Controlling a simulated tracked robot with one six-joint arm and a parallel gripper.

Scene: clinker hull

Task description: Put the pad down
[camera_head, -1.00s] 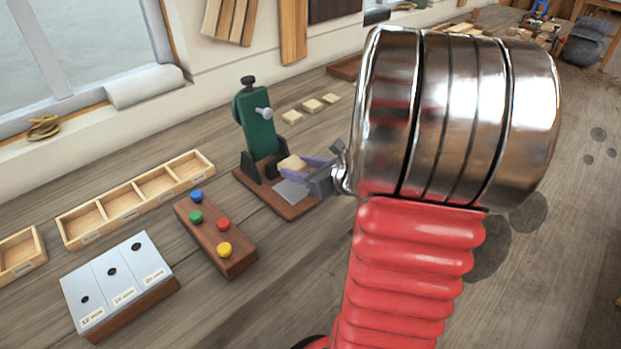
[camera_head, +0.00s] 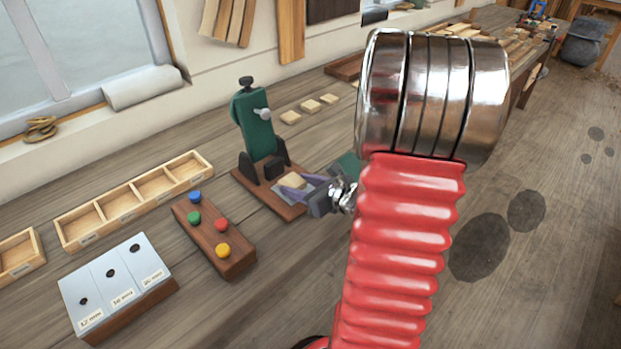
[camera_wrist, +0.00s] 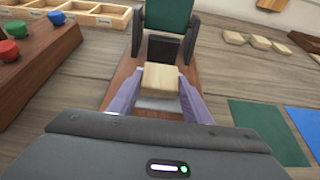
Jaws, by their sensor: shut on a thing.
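A pale wooden pad (camera_head: 293,181) is held between the purple fingers of my gripper (camera_head: 296,184). In the wrist view the pad (camera_wrist: 162,79) sits between both fingertips (camera_wrist: 160,88), with a finger against each side. It is in front of the green press (camera_head: 257,125), over the grey plate (camera_head: 281,196) on the press's wooden base (camera_head: 247,179). The plate is partly hidden by the pad and fingers. Whether the pad touches the plate I cannot tell.
Several similar pale pads (camera_head: 310,105) lie on the bench behind the press. A button block (camera_head: 226,250), a compartment tray (camera_head: 120,223) and a labelled block with holes (camera_head: 117,290) stand left. Green (camera_wrist: 268,131) and blue (camera_wrist: 306,124) flat patches lie right of the press.

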